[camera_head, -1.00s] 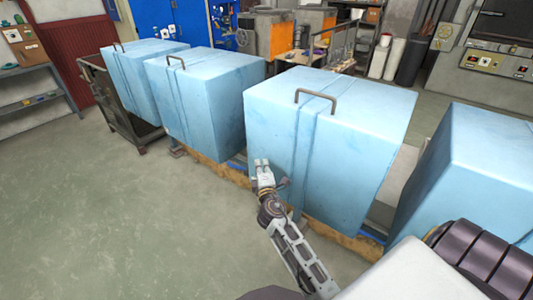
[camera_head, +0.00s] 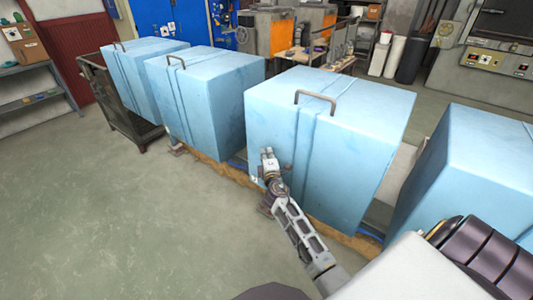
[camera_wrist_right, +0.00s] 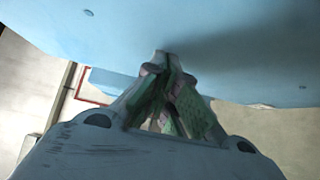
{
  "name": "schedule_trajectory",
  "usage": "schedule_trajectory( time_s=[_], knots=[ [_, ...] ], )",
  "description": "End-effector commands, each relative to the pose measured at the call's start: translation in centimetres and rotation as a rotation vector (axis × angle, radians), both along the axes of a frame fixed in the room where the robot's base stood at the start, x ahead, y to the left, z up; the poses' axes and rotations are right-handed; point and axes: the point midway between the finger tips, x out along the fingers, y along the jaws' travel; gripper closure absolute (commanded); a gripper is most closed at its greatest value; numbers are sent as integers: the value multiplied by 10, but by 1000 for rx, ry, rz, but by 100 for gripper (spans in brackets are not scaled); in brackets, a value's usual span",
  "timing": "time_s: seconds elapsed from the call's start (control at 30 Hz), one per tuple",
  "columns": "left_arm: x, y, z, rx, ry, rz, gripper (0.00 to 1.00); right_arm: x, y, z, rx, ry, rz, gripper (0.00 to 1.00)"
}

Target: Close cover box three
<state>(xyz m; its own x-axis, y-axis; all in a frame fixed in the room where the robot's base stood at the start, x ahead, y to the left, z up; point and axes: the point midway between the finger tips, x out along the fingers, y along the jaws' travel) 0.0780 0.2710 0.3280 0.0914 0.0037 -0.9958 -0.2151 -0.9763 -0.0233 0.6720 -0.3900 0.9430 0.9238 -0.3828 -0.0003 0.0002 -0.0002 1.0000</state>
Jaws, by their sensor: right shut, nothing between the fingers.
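The third large light-blue cover box from the left (camera_head: 345,140) stands with a dark metal handle (camera_head: 316,99) on top and ridges down its front. My right gripper (camera_head: 268,153) is at the left part of this box's front face, above its lower edge. In the right wrist view the gripper's fingers (camera_wrist_right: 164,62) are together and empty, pointing at the blue surface (camera_wrist_right: 200,25). I cannot tell whether the fingertips touch it. My left gripper is not in view.
Two more blue boxes with handles, a near one (camera_head: 215,100) and a far one (camera_head: 140,75), stand to the left. Another blue box (camera_head: 475,165) is close on the right. A dark metal cart (camera_head: 130,125) is at the left end. The grey floor (camera_head: 130,220) in front is clear.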

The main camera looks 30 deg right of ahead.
Motion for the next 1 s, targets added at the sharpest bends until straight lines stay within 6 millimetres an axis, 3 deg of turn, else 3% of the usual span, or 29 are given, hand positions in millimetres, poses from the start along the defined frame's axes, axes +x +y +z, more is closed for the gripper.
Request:
schedule_trajectory(
  time_s=[0.27, 0.57, 0.77, 1.0],
  knots=[
    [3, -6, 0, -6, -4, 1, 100, 0, -1, 0, 0, 0, 0, 100],
    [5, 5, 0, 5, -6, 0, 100, 4, -9, 0, -2, 0, 0, 100],
    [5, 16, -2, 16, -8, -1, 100, 13, -33, 1, -4, -2, -5, 100],
    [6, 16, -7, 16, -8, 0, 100, 31, -79, 2, -6, -3, -7, 100]
  ],
)
